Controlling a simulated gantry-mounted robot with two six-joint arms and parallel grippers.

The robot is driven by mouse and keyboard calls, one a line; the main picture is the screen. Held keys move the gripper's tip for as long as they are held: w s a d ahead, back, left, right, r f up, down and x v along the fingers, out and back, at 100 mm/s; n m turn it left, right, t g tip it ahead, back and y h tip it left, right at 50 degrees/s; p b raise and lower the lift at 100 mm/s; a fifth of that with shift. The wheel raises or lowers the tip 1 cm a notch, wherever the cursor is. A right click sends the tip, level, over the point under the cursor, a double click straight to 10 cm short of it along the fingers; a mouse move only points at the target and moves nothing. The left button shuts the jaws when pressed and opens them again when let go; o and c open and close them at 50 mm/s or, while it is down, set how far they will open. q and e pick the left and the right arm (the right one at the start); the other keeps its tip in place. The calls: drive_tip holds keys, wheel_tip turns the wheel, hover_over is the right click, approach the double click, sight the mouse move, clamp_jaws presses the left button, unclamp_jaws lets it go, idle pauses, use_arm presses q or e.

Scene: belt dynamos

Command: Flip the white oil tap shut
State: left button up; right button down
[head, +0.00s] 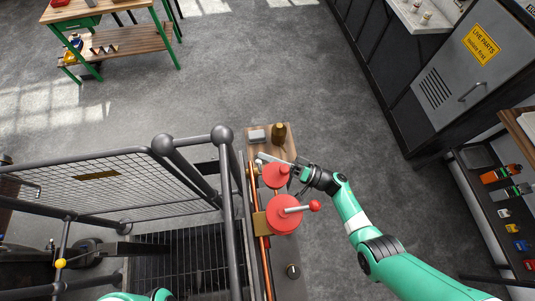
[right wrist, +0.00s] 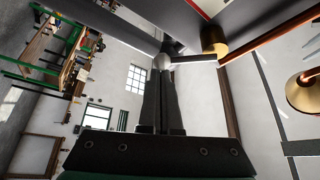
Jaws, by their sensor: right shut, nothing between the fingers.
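The white oil tap shows in the head view as a pale lever (head: 270,158) beside the upper red round part, at the top of the copper pipe. In the right wrist view a pale lever (right wrist: 195,60) with a rounded end runs sideways from near a brass fitting (right wrist: 214,39). My right gripper (head: 297,166) reaches in from the right. Its dark fingers (right wrist: 165,55) are shut with nothing between them, and their tips are close to the lever's rounded end. I cannot tell whether they touch. My left gripper is out of view; only a bit of green arm shows at the bottom.
Two red round parts (head: 284,214) sit along the machine, the lower with a red-knobbed handle (head: 314,206). A mesh guard with thick grey rails (head: 224,190) stands left. Floor beyond is clear.

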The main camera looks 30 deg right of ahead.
drive_tip(key=s+m+h+p, duration=0.1)
drive_tip(key=m+p, duration=0.1)
drive_tip(key=p, duration=0.1)
drive_tip(key=s+a+f+m+g+h+p, duration=0.1)
drive_tip(key=m+p, duration=0.2)
drive_tip(key=p, duration=0.1)
drive_tip(key=s+f+m+g+h+p, duration=0.1)
drive_tip(key=m+p, duration=0.1)
drive_tip(key=p, duration=0.2)
drive_tip(key=shift+s+a+f+m, duration=0.15)
drive_tip(key=shift+s+f+m, duration=0.05)
drive_tip(key=shift+m, duration=0.1)
idle(0.3)
drive_tip(key=s+d+p, duration=0.1)
drive_tip(key=s+d, duration=0.3)
drive_tip(key=d, duration=0.4)
drive_tip(key=shift+s+d, duration=0.15)
drive_tip(key=shift+s, duration=0.1)
